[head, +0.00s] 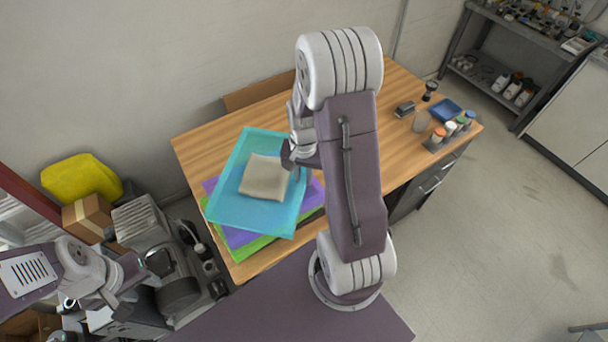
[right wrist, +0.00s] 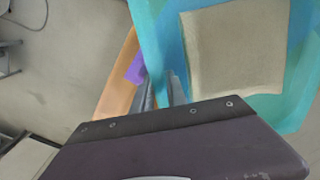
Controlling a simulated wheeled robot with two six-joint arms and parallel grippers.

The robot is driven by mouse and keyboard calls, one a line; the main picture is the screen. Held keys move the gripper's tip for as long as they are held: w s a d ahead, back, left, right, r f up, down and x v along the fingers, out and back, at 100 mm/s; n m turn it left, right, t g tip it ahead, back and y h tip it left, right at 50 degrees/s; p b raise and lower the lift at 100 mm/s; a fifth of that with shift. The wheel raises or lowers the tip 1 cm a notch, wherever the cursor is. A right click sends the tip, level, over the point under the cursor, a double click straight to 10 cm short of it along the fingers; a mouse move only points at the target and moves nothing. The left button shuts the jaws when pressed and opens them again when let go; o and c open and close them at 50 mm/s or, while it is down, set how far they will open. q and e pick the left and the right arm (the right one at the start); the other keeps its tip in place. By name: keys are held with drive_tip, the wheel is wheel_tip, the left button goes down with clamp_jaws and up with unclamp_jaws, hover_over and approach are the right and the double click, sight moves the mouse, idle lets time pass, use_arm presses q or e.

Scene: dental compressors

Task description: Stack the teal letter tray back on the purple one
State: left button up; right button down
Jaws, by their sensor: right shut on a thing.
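The teal letter tray (head: 234,207) is over the purple letter tray (head: 238,238) at the left of the wooden desk, turned against it and hiding most of it. A folded beige cloth (head: 264,178) lies in the teal tray. My right gripper (head: 303,165) is shut on the teal tray's right edge. In the right wrist view its fingers (right wrist: 162,92) pinch the teal rim, with a bit of purple beside them. I cannot tell whether the teal tray touches the purple one. My left gripper (head: 138,272) is left of the desk, away from the trays; its jaw opening is unclear.
A green tray (head: 249,249) shows beneath the purple one. Machinery (head: 144,225) crowds the floor left of the desk. My right arm hides the desk's middle.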

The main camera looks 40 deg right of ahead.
use_arm(q)
drive_tip(key=shift+f+b, duration=0.85)
drive_tip(key=shift+f, duration=0.5)
use_arm(e)
drive_tip(key=shift+f, duration=1.4)
use_arm(q)
drive_tip(key=shift+f+b, duration=0.35)
drive_tip(key=shift+f, duration=0.05)
use_arm(e)
drive_tip(key=shift+f, duration=0.5)
drive_tip(key=c, duration=1.3)
unclamp_jaws()
drive_tip(key=shift+o, duration=0.2)
wheel_tip(320, 180, up, 9)
drive_tip(key=shift+r, duration=0.1)
use_arm(q)
drive_tip(key=shift+f, duration=0.15)
